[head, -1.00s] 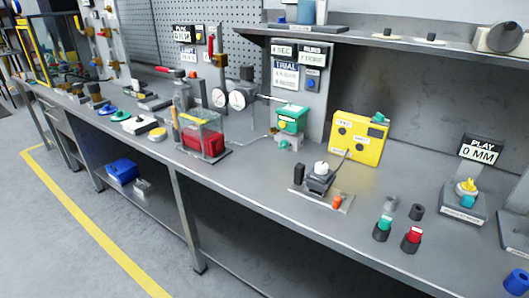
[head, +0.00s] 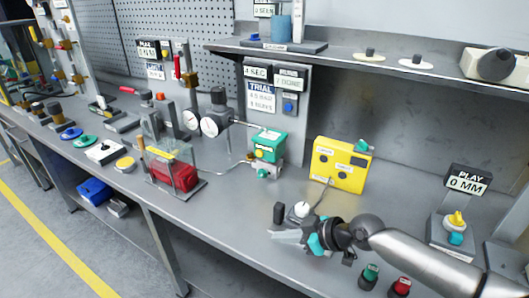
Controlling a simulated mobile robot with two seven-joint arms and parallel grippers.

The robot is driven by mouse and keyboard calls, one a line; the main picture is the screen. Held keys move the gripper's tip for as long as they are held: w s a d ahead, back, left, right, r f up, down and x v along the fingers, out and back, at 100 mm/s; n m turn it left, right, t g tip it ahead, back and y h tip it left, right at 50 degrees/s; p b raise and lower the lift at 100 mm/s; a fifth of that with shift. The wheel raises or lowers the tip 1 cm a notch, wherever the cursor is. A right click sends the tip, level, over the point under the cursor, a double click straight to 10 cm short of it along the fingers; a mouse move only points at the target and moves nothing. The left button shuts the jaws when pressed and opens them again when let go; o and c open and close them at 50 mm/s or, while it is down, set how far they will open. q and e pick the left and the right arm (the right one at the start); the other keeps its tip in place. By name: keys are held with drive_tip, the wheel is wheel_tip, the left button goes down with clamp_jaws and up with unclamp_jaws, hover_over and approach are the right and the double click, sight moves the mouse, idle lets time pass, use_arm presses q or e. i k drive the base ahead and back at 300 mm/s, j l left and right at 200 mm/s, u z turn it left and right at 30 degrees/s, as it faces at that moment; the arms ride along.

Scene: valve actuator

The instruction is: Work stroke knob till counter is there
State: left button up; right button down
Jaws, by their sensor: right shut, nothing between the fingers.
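My right gripper (head: 284,236) comes in from the right over the front of the bench, shut and empty. It is in front of a small device with a white round knob (head: 300,209), and the hand hides most of that device. I cannot tell whether the fingers touch it. A black and white display reading PLAY 0 MM (head: 468,181) stands at the right, behind a base with a yellow knob (head: 456,219). Another small display (head: 148,49) stands at the back left, its text too small to read surely. I cannot tell which knob is the stroke knob. My left gripper is not in view.
A yellow box (head: 341,165) stands behind the hand, and a green-topped unit (head: 268,146) stands left of it. Green (head: 370,275) and red (head: 401,287) buttons are below my forearm. A clear case with a red block (head: 173,178) is further left. The bench front between them is clear.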

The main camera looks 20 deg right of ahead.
sight(262, 173)
drive_tip(key=i+l, duration=0.65)
drive_tip(key=i, duration=0.25)
